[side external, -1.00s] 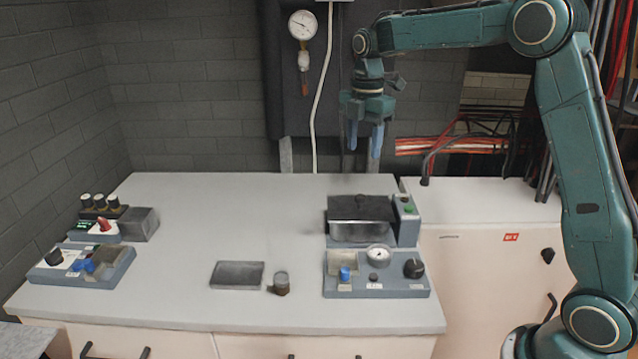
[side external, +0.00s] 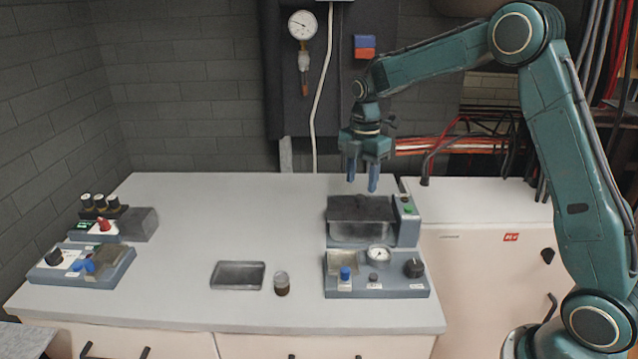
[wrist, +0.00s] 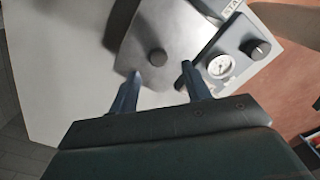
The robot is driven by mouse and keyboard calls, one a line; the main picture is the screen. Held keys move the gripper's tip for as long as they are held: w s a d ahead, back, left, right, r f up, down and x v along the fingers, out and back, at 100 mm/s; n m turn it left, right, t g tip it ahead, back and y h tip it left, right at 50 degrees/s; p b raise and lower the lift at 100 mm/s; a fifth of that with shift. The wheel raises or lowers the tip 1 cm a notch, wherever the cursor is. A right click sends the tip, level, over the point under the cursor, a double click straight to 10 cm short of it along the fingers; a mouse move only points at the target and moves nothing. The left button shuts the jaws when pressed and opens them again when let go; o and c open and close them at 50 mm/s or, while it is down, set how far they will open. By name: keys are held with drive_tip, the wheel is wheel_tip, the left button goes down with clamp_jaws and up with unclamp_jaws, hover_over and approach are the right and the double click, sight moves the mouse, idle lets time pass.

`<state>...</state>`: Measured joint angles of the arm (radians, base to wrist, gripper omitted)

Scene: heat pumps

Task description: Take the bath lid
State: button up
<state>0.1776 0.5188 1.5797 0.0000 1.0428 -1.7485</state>
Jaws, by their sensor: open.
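The bath (side external: 345,232) is a grey box at the right of the bench, with a dark flat lid (side external: 345,212) on top. In the wrist view the lid (wrist: 185,42) is a grey plate with a round black knob (wrist: 157,57) on it. My gripper (side external: 362,186) is open and empty, pointing down just above the lid's back part. In the wrist view its two blue fingertips (wrist: 160,71) lie either side of the knob's line, with the knob a little beyond them. They seem apart from the lid.
A control panel with a gauge (side external: 378,254) and a black dial (side external: 413,268) stands in front of the bath. A shallow tray (side external: 237,276) and small jar (side external: 282,284) sit mid-bench. Switch units (side external: 80,264) stand at the left. The bench's back middle is clear.

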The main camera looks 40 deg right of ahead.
sight(360, 196)
drive_tip(key=shift+f, duration=0.1)
drive_tip(key=shift+d+f, duration=0.15)
drive_tip(key=shift+f, duration=2.35)
drive_tip(key=shift+c, duration=0.2)
clamp_jaws()
